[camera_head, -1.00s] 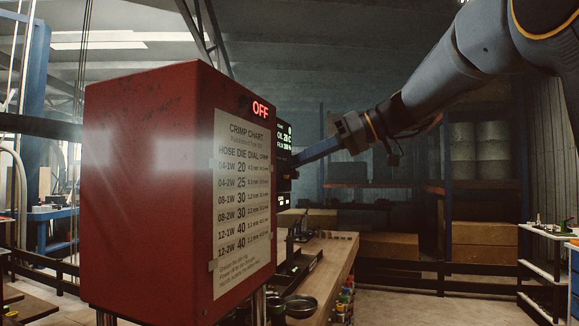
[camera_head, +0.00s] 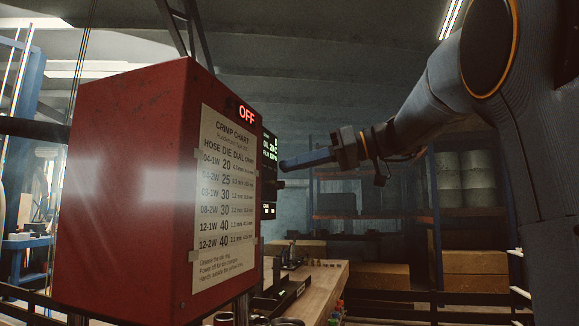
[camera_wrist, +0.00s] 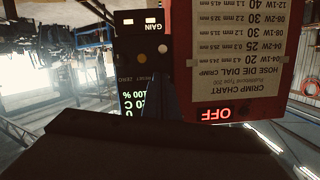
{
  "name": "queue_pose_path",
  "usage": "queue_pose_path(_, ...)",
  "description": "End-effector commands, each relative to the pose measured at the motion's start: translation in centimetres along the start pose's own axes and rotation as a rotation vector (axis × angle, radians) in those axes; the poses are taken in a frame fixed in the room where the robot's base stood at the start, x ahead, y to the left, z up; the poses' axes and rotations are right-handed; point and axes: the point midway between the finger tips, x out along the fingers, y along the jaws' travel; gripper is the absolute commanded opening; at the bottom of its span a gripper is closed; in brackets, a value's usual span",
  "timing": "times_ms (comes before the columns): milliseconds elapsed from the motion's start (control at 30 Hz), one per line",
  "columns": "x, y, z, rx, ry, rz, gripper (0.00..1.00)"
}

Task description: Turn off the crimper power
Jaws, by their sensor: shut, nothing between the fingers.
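The red crimper cabinet (camera_head: 130,190) stands at the left in the head view. A red lit "OFF" sign (camera_head: 246,115) shows near its top; it appears upside down in the wrist view (camera_wrist: 216,114). A dark panel with a lit display (camera_head: 269,148) is beyond the cabinet's right edge. A small dark knob (camera_head: 279,184) sticks out from it. My gripper (camera_head: 284,166) is shut and empty, its tip close to the panel above the knob; I cannot tell whether it touches. In the wrist view the panel (camera_wrist: 128,45) has round controls and a "GAIN" label.
A crimp chart (camera_head: 224,200) is on the cabinet's side. A wooden bench (camera_head: 318,290) with tools lies below and beyond. Shelves with barrels (camera_head: 475,180) and boxes stand at the back. A dark shape fills the bottom of the wrist view.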

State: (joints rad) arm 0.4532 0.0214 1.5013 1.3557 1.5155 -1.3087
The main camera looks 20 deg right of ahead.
Motion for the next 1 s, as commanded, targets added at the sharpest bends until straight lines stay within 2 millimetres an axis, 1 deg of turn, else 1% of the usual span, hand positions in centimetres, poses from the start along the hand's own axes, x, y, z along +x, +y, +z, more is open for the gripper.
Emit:
queue_pose_path(33,-0.5,-0.1,-1.1,-0.002,0.0,-0.001,0.0)
queue_pose_path(100,-1.2,-0.1,-2.4,-0.002,0.0,-0.002,0.0)
queue_pose_path(200,-3.5,0.3,-0.9,0.0,0.001,0.003,0.0)
queue_pose_path(400,-7.4,0.6,0.3,0.0,0.001,0.002,0.0)
queue_pose_path(500,-8.8,0.6,0.7,-0.001,0.001,0.0,0.0)
queue_pose_path(600,-9.8,0.6,0.9,-0.002,0.0,0.0,0.0)
queue_pose_path(700,-10.3,0.6,1.1,-0.002,0.0,-0.002,0.0)
queue_pose_path(1000,-10.5,0.6,1.1,-0.001,0.0,-0.003,0.0)
